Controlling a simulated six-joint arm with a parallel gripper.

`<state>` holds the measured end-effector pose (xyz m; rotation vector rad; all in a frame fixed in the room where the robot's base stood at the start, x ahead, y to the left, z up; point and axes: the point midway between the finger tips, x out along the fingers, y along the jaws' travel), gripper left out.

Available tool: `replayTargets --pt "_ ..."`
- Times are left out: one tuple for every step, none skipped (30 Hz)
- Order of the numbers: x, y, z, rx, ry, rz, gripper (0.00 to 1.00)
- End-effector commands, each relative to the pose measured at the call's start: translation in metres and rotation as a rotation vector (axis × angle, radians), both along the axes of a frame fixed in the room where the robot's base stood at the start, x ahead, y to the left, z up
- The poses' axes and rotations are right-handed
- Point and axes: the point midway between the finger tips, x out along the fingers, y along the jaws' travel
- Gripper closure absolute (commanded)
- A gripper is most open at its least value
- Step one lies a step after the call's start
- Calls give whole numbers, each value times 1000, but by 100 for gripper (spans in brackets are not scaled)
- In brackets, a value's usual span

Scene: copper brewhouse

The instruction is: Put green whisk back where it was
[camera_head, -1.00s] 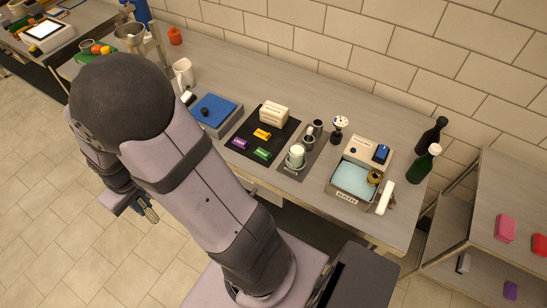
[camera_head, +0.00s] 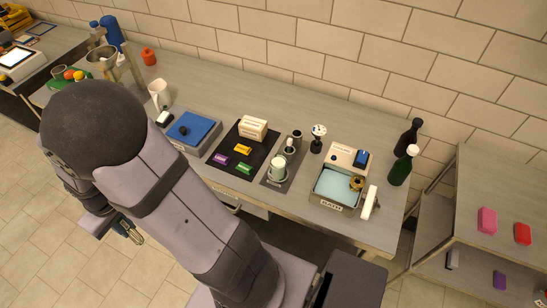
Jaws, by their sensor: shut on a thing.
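My gripper (camera_head: 120,230) is at the lower left, beyond my arm, and is mostly hidden behind it. It is shut on the whisk (camera_head: 134,235), whose wire loops point down and to the right. The whisk's handle is small in the view and looks dark bluish-green. The gripper and whisk are in front of the long workbench (camera_head: 290,82), over the tiled floor and clear of the bench top. I cannot tell which spot on the bench the whisk came from.
The bench holds a blue-topped box (camera_head: 193,128), a black mat (camera_head: 228,152) with coloured blocks, a grey tray (camera_head: 272,181) with cups, a bath (camera_head: 336,187) and bottles (camera_head: 400,168). A white mug (camera_head: 160,94) and a metal bowl on a stand (camera_head: 102,54) are at left.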

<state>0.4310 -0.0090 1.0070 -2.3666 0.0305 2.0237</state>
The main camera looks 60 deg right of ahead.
Motion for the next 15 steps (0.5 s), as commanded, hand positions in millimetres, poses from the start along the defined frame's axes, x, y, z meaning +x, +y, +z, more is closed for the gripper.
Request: replayTargets --pt "5 -9 0 1 -1 -30 100" --pt "8 -14 0 1 0 -49 100" --pt "12 -24 1 2 2 -82 100" --pt "16 -31 2 2 0 -108 100" --pt "19 -40 2 3 1 -138 100" --pt "24 -54 3 4 2 -184 100" --pt "28 -65 4 4 3 -219 100" --pt "31 -78 5 5 2 -257 100" --pt "35 -95 6 5 4 -311 100" --pt "38 -109 8 7 3 -353 100" --pt "40 -123 9 8 5 -396 100" --pt "42 -143 11 9 4 -454 100" --pt "42 -157 12 9 5 -499 100" --pt "42 -172 13 9 6 -542 100" --pt "42 -192 15 10 6 -599 100"
